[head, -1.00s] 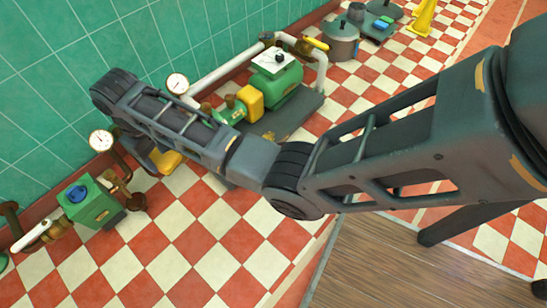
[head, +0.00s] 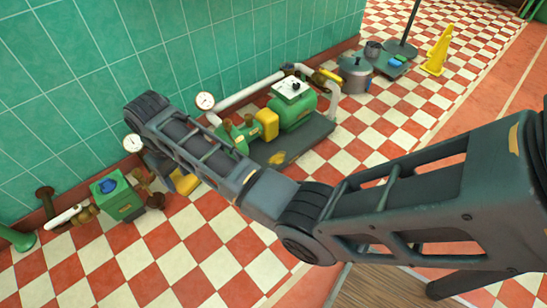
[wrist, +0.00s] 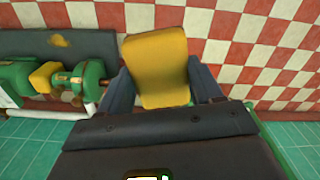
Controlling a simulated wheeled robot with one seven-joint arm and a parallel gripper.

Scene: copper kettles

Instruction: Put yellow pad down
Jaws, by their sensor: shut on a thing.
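The yellow pad (wrist: 158,65) is a flat, rounded yellow block in the wrist view, held between the two dark fingers of my gripper (wrist: 160,85). My gripper is shut on the pad. In the head view a small part of the yellow pad (head: 185,183) shows below my forearm, near the wall; the arm hides most of the gripper there. In the wrist view, checkered floor lies behind the pad, and I cannot tell how far it is from the floor.
A green pump (head: 295,105) with a yellow coupling (head: 267,124) stands on a dark base plate (head: 310,130) by the tiled wall. A green box with a blue knob (head: 117,198) is at the left. A steel pot (head: 355,74) and yellow cone (head: 438,50) stand farther back. Checkered floor in front is clear.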

